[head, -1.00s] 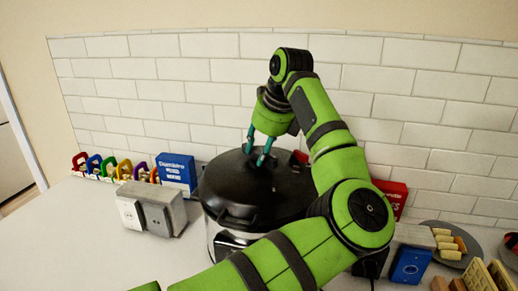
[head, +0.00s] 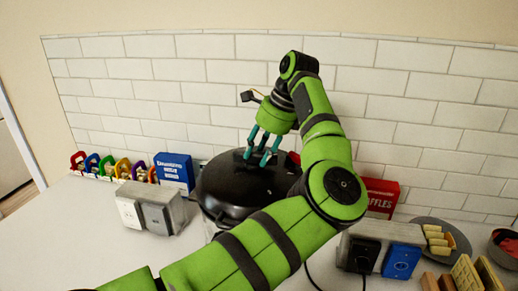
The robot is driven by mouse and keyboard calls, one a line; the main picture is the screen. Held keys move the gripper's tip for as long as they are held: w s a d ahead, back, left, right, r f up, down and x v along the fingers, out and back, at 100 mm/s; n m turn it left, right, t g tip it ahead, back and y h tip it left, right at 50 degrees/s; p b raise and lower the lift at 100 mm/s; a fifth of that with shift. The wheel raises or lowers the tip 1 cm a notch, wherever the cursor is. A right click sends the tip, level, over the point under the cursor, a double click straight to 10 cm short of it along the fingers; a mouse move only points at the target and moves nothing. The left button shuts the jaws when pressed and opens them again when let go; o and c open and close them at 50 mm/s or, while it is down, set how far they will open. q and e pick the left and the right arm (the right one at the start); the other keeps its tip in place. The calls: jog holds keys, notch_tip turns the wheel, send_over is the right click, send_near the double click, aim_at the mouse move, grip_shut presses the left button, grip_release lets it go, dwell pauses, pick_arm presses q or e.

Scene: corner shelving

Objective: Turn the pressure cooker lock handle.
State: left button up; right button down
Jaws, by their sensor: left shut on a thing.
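The pressure cooker, with a black round lid (head: 228,188), stands on the counter against the tiled wall. My left arm crosses in front of it and hides its front and right side. My left gripper (head: 260,160) points down at the top of the lid, with teal fingers. It is shut on the lock handle near the lid's centre. The fingers largely hide the handle, so its exact angle cannot be told. My right gripper is not in view.
A grey socket box (head: 152,208) stands left of the cooker, with a blue box (head: 175,172) and several coloured padlocks behind. A red box (head: 382,196), another socket box (head: 372,246) and a plate of food (head: 440,238) are on the right. The front left counter is clear.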

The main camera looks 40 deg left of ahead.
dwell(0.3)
pick_arm(q)
jog(key=o, duration=1.2)
jog(key=shift+c, duration=0.2)
jog(key=v, duration=1.2)
jog(key=shift+a, duration=0.1)
